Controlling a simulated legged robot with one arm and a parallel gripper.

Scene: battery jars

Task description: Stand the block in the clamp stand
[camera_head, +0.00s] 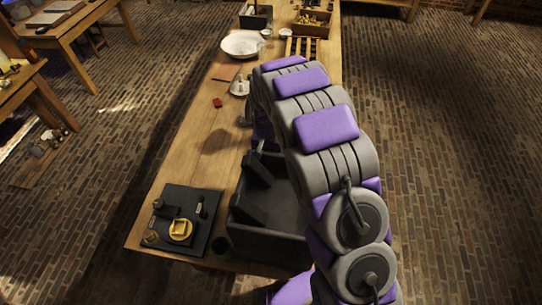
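I cannot tell for certain which thing is the block or the clamp stand. A large dark open box (268,241) stands on the near part of the table, with dark slab-like pieces at its left side. A black board (172,243) to its left carries a yellow piece (180,229) and small dark fittings. A small white round-based item (240,88) with an upright part stands farther back, with a small red piece (217,102) near it. My arm arches over the right side of the table and bends down beyond the box. Its end is mostly hidden, so the gripper's fingers and any hold are unclear.
The long wooden table (185,165) has clear room left of my arm. A white bowl (241,44), a slatted wooden rack (301,47) and a wooden tray of small items (312,23) are at the far end.

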